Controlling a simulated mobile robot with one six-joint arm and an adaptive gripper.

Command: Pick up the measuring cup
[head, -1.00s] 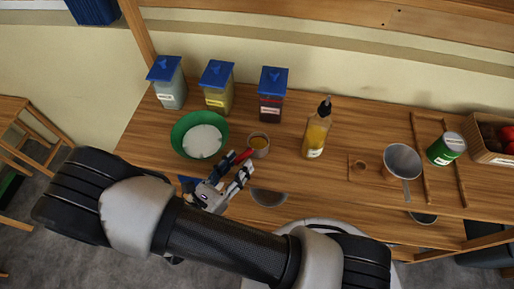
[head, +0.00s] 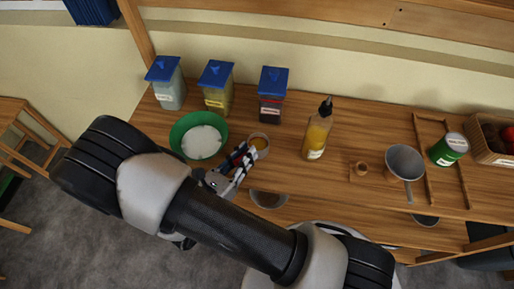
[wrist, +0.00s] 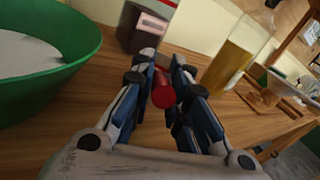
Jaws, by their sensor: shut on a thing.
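The measuring cup (head: 260,143) is small and round with yellow-orange contents, on the wooden counter right of the green bowl. Its red handle (wrist: 163,95) shows in the wrist view between the fingers. My gripper (head: 243,156) is shut on the handle; it also shows in the wrist view (wrist: 165,82). The fingers hide most of the handle in the head view, and the cup's body is mostly hidden in the wrist view. I cannot tell whether the cup touches the counter.
The green bowl (head: 177,129) with white contents stands close left of my gripper. Several blue-lidded jars (head: 216,88) stand behind, and an oil bottle (head: 317,135) stands to the right. A grey sieve or pan (head: 404,161) and a green can (head: 447,149) are farther right.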

